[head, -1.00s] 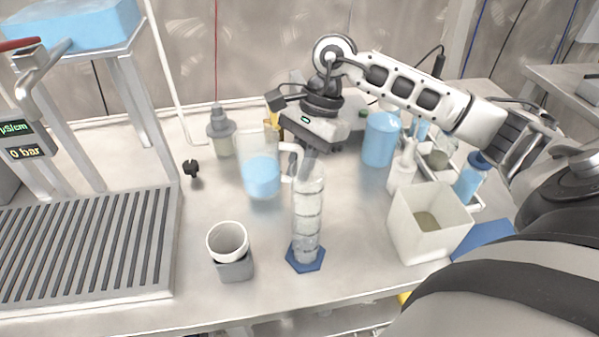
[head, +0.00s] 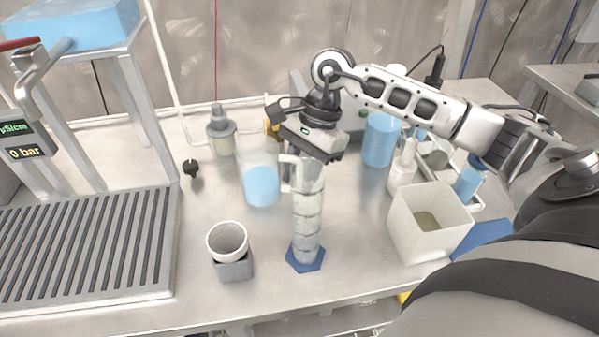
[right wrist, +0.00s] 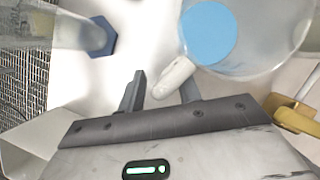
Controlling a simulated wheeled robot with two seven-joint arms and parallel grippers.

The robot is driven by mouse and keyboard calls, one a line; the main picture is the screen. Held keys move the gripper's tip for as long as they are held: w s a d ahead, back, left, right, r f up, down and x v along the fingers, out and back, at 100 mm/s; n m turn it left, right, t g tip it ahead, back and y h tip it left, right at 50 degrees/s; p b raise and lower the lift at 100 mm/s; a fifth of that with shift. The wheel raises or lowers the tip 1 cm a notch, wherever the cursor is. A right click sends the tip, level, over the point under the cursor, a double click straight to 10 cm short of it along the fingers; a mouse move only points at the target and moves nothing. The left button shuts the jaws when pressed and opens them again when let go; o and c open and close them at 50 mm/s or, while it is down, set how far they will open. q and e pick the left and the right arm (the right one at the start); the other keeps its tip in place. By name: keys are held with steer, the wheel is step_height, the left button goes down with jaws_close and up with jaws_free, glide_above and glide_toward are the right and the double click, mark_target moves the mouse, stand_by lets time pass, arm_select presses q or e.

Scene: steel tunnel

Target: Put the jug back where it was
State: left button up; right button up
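The clear jug (head: 262,186) holds blue liquid and stands upright on the bench, left of the tall cylinder. Its pale handle (head: 287,173) points right, towards my right gripper (head: 306,164). In the right wrist view the jug's blue liquid (right wrist: 208,34) is at the top. The handle end (right wrist: 174,78) lies between the two spread fingers of my right gripper (right wrist: 162,88), with a gap to the left finger. Whether it touches the right finger I cannot tell. In the head view the fingers are partly hidden. My left gripper is not in view.
A tall clear cylinder (head: 307,215) on a blue hexagonal base (head: 306,260) stands just in front of my right gripper. A white cup (head: 228,241) sits in a grey holder. A square tub (head: 429,222), bottles and a blue container (head: 380,140) are on the right.

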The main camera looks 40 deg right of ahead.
steer(key=v, duration=1.2)
steer(key=shift+a, duration=0.1)
